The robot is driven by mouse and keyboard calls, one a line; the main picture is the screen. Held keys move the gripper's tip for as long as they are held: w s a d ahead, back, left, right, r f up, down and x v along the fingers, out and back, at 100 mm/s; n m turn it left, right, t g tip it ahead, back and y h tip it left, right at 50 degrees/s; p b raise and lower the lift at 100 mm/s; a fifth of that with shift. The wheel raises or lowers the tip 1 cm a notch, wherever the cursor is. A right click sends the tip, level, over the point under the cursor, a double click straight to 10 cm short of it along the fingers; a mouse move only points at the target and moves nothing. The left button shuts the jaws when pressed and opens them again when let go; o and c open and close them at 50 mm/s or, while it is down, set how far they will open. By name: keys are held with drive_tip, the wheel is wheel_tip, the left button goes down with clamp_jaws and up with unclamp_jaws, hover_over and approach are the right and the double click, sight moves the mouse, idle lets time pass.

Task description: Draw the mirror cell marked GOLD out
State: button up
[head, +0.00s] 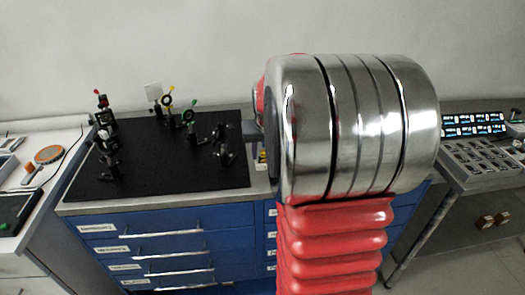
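Several small black optical mounts stand on a black breadboard (203,176) on the bench. One ring mount with a yellow top (168,99) and one ring mount with a green top (190,115) stand at its back. A mount with a red top (101,100) stands at the back left. I cannot read a GOLD mark on any of them, so I cannot tell which is the mirror cell. My gripper is largely hidden behind my large metal arm joint. A grey piece shows left of that joint, close to a dark mount (224,154). I cannot make out the fingers or any grip.
A white card (153,91) stands by the yellow-topped mount. More dark mounts (108,160) stand at the left of the breadboard. Blue drawers (160,245) are below. A side table (25,165) is at left, and a bench with lit panels (473,125) at right.

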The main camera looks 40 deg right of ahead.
drive_tip(key=shift+c, duration=0.2)
drive_tip(key=c, duration=0.8)
drive_tip(key=shift+r, duration=0.35)
drive_tip(key=shift+r, duration=0.75)
drive_tip(key=shift+r, duration=0.6)
